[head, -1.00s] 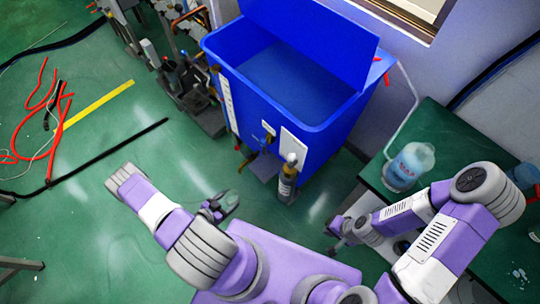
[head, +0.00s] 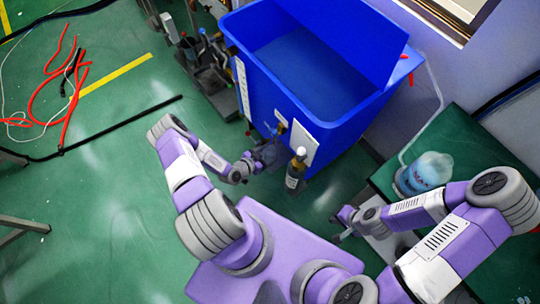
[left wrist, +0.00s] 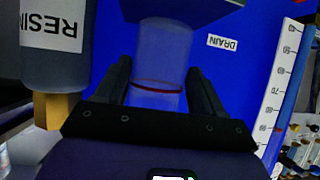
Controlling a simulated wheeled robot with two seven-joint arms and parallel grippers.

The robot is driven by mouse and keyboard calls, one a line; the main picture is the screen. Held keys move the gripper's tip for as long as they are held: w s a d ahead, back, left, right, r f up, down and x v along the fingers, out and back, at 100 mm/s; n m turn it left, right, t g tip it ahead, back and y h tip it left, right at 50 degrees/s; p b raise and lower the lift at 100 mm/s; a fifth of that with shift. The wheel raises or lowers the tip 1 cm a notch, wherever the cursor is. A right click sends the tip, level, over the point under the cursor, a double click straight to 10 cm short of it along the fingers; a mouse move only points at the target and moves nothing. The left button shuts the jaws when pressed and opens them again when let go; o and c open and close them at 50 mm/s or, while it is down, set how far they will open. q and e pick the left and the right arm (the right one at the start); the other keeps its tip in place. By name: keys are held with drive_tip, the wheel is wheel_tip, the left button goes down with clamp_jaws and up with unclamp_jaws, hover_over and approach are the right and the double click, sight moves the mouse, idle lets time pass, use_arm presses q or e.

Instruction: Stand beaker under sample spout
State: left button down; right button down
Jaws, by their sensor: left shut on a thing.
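The beaker (left wrist: 160,58) is a clear cylinder with a red line, between the fingers of my left gripper (left wrist: 160,88) in the left wrist view. My left gripper (head: 247,168) is shut on it in the head view, close to the blue tank's front, where the beaker is hard to make out. The sample spout (head: 279,128) looks like a small brass fitting on the tank front. A dark plate (left wrist: 185,8) overlaps the beaker's far end in the left wrist view; contact cannot be told. My right gripper (head: 337,228) hangs at the right, its fingers unclear.
The open blue tank (head: 331,120) stands ahead. A white-capped bottle (head: 296,170) is just right of my left gripper; its RESIN label (left wrist: 51,32) shows close by in the left wrist view. A green table (head: 468,140) with a clear jug (head: 424,174) is at the right.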

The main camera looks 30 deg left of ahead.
sight(265, 159)
use_arm(q)
drive_tip(key=shift+w+d, duration=0.15)
drive_tip(key=shift+w, duration=0.4)
drive_tip(key=shift+w+d, duration=0.2)
drive_tip(key=shift+w, duration=0.35)
wheel_tip(265, 159, down, 3)
drive_tip(key=shift+s+f+b, duration=0.1)
drive_tip(key=shift+s+b, duration=0.05)
drive_tip(key=shift+b, duration=0.75)
drive_tip(key=shift+s+f, duration=0.1)
drive_tip(key=shift+f, duration=0.15)
drive_tip(key=shift+s+a, duration=0.1)
drive_tip(key=shift+c, duration=1.8)
unclamp_jaws()
drive_tip(key=shift+f, duration=0.15)
drive_tip(key=o, duration=0.3)
drive_tip(key=shift+r, duration=0.2)
